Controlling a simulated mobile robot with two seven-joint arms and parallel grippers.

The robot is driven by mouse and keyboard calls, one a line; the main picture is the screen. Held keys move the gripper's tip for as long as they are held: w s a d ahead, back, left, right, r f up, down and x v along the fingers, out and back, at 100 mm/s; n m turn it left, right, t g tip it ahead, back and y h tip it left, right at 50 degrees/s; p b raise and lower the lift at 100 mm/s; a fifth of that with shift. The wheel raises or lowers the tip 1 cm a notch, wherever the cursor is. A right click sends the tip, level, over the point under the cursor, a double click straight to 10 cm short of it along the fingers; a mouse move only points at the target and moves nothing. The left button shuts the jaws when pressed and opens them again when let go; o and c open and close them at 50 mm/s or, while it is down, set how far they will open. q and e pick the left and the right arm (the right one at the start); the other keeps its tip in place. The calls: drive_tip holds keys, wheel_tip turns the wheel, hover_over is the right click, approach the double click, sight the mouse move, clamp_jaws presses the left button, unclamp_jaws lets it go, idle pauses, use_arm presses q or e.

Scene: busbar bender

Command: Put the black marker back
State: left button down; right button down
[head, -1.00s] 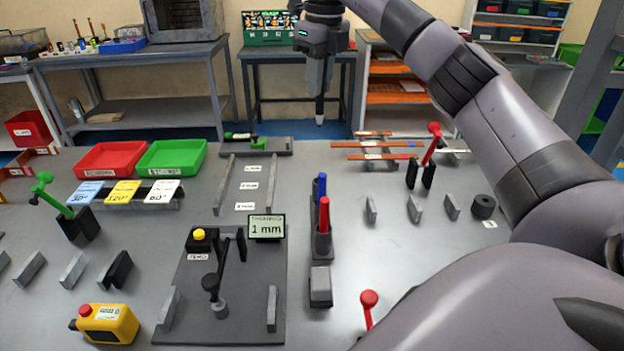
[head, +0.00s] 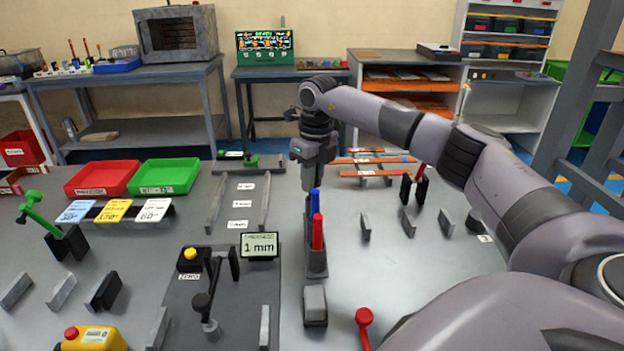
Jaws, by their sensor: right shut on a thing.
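The marker holder (head: 317,266) stands upright on the grey table, right of the thickness display. A blue marker (head: 316,200) and a red marker (head: 317,232) stand in it. My right gripper (head: 308,182) points down just behind the blue marker, over the far end of the holder. It is shut on the black marker (head: 308,205), which hangs tip down and is mostly hidden behind the blue marker and the fingers. I cannot tell whether its tip is inside the holder. My left gripper is not in view.
A grey block (head: 315,305) sits in front of the holder. The thickness display (head: 259,246) reads 1 mm at its left. A red-handled lever (head: 363,325) is near the front. Red (head: 102,178) and green (head: 165,176) trays lie at left. Small upright plates stand at right.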

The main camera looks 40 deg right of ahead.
drive_tip(key=shift+f, duration=0.2)
drive_tip(key=shift+f, duration=0.1)
drive_tip(key=c, duration=1.1)
unclamp_jaws()
drive_tip(key=r, duration=0.8)
drive_tip(key=s+r, duration=0.1)
drive_tip(key=r, duration=0.3)
drive_tip(key=shift+r, duration=0.1)
